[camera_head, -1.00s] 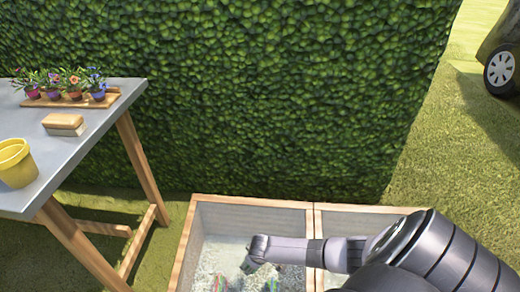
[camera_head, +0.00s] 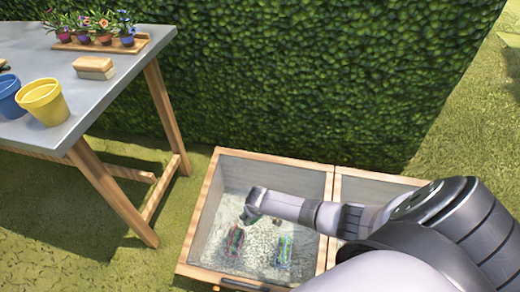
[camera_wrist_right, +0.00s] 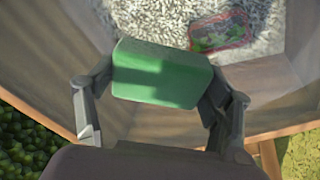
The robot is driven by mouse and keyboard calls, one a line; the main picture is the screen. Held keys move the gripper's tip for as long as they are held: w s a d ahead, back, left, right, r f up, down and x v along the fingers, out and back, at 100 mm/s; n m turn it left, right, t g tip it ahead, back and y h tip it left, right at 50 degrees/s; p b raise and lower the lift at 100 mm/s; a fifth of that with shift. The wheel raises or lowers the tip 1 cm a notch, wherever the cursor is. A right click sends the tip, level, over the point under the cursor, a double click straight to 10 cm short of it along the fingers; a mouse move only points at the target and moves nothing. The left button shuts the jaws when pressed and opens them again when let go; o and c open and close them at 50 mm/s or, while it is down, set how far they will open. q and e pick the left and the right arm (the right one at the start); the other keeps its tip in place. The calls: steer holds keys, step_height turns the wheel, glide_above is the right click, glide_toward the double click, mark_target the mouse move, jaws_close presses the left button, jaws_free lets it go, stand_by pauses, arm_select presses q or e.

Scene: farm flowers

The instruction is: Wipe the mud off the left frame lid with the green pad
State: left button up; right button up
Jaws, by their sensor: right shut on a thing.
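The left cold frame (camera_head: 200,220) is a wooden-rimmed box below the hedge, with pale gravel showing inside. Its lid looks like a clear pane in a wooden border; I cannot make out distinct mud on it. My right gripper (camera_head: 250,214) is over the left frame, toward its middle. In the right wrist view the gripper (camera_wrist_right: 152,88) is shut on the green pad (camera_wrist_right: 160,73), a rounded block held between both fingers. I cannot tell whether the pad touches the lid. My left gripper is not in view.
A second frame (camera_head: 370,190) adjoins on the right, partly behind my right arm. Two coloured packets (camera_head: 234,241) (camera_head: 283,250) lie in the left frame. The table (camera_head: 110,55) at left holds yellow (camera_head: 44,103) and blue pots, a brush (camera_head: 94,67) and potted flowers.

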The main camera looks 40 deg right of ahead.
mark_target(242, 211)
steer(key=shift+w+a+f+b, duration=0.15)
steer(key=shift+w+a+b, duration=0.35)
steer(key=shift+w+a, duration=0.45)
steer(key=shift+w+a+b, duration=0.4)
steer(key=shift+w+a, duration=0.45)
steer(key=shift+w, duration=0.25)
steer(key=shift+w+a, duration=0.4)
steer(key=shift+w, duration=0.05)
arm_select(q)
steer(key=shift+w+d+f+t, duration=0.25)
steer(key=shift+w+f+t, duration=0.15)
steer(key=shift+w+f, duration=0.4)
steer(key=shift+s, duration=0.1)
